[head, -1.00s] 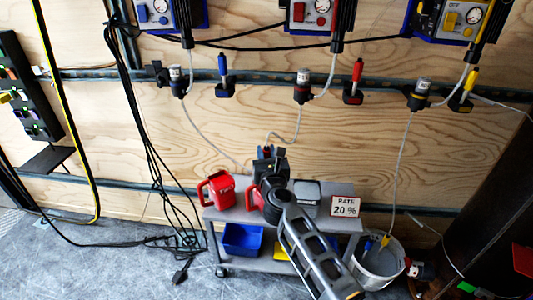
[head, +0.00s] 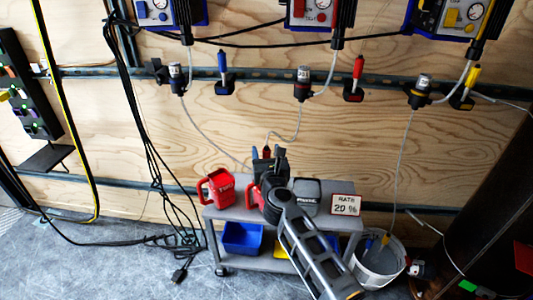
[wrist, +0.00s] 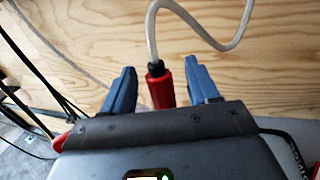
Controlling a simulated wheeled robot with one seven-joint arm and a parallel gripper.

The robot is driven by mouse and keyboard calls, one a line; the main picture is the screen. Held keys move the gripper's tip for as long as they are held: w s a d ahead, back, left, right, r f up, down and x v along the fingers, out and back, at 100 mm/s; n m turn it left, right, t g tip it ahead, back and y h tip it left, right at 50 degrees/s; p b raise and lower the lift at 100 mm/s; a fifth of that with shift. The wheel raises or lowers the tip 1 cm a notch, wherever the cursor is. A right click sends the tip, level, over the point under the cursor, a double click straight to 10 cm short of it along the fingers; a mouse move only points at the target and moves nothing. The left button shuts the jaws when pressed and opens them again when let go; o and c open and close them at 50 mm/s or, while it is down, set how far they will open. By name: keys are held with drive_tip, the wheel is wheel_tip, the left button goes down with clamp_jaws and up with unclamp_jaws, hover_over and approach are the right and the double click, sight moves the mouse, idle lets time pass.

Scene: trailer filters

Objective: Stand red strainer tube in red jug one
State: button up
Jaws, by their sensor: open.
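The red strainer tube (wrist: 163,88) stands roughly upright between the two blue fingers of my gripper (wrist: 160,68) in the wrist view. Its black top joins a clear hose. The fingers are open, with a gap on each side of the tube. In the head view the tube (head: 266,152) shows as a small red tip at my gripper (head: 267,154); its lower end is hidden. One red jug (head: 220,188) stands on the grey cart at the left. Another red jug (head: 250,195) is mostly hidden behind my gripper. I cannot tell which jug is number one.
The grey cart (head: 236,213) also bears a dark grey box and a "RATE 20 %" sign (head: 345,205). A blue bin (head: 242,239) sits on its lower shelf. A white bucket (head: 380,262) stands at the right. Hoses hang from the wall; black cables hang at the left.

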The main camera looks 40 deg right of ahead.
drive_tip(key=v, duration=0.8)
drive_tip(key=shift+p, duration=0.45)
idle(0.3)
drive_tip(key=s+a+r+n+t+y, duration=0.1)
drive_tip(key=s+a+n+y, duration=0.2)
drive_tip(key=s+a+n, duration=0.55)
drive_tip(key=s+a+r+n+y, duration=0.1)
drive_tip(key=s+a+n+y, duration=0.2)
drive_tip(key=s+n, duration=1.05)
drive_tip(key=s+a+r+n+t+y, duration=0.1)
drive_tip(key=s+a+n+y, duration=0.2)
drive_tip(key=s+a+n, duration=0.55)
drive_tip(key=s+r+n+g+y, duration=0.15)
drive_tip(key=s+r+n, duration=0.35)
drive_tip(key=s+n, duration=0.55)
wheel_tip(320, 180, up, 14)
drive_tip(key=n+p, duration=0.2)
drive_tip(key=p, duration=1.2)
drive_tip(key=shift+w+a, duration=0.35)
drive_tip(key=shift+w, duration=0.1)
